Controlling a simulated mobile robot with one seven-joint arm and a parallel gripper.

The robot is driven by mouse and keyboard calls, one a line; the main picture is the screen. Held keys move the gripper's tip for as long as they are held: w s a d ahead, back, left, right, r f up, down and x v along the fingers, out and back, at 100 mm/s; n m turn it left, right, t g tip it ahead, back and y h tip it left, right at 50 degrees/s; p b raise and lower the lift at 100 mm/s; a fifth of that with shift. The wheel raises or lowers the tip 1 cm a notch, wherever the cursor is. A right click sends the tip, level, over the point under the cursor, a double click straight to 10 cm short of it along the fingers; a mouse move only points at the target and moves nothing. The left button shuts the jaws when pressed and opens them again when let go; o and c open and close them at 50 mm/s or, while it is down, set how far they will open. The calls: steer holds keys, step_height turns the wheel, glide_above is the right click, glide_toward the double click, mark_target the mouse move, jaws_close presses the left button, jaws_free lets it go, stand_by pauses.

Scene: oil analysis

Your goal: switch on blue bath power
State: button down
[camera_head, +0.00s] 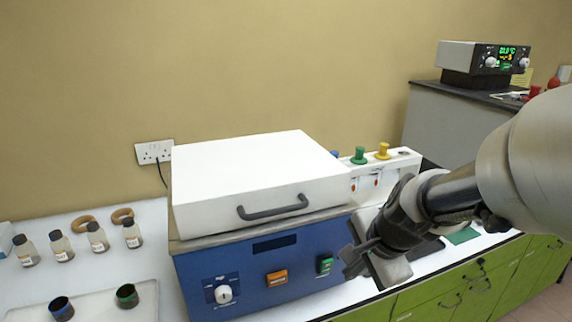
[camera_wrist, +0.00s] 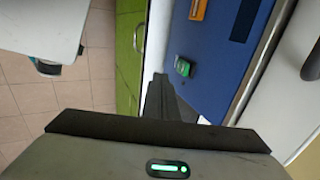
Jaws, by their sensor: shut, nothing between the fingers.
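The blue bath (camera_head: 250,300) stands on the bench with its white lid (camera_head: 255,180) closed. Its front has a white knob (camera_head: 223,294), an orange switch (camera_head: 276,278), a green switch (camera_head: 325,265) and a dark display (camera_head: 274,243). The wrist view shows the blue front (camera_wrist: 215,60) with the green switch (camera_wrist: 183,67) and orange switch (camera_wrist: 199,10). My gripper (camera_head: 348,262) is shut and empty, just right of the green switch in the head view. In the wrist view, its fingertips (camera_wrist: 157,84) appear apart from the green switch. Switch labels are too small to read.
Several small bottles (camera_head: 60,245) and two cork rings (camera_head: 122,215) are on the bench at left. A tray (camera_head: 95,308) with two dark cups is in front. A white rack (camera_head: 405,160) with coloured knobs stands behind my arm. Green cabinets (camera_head: 450,295) are below.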

mark_target(326, 266)
steer(key=w+a+f, duration=0.2)
steer(key=w+f, duration=0.2)
steer(key=w, duration=0.2)
steer(key=shift+w+f+b, duration=0.2)
steer(key=shift+f+b, duration=0.1)
steer(key=shift+f, duration=0.1)
steer(key=shift+r+p, duration=0.15)
steer(key=shift+p, duration=0.2)
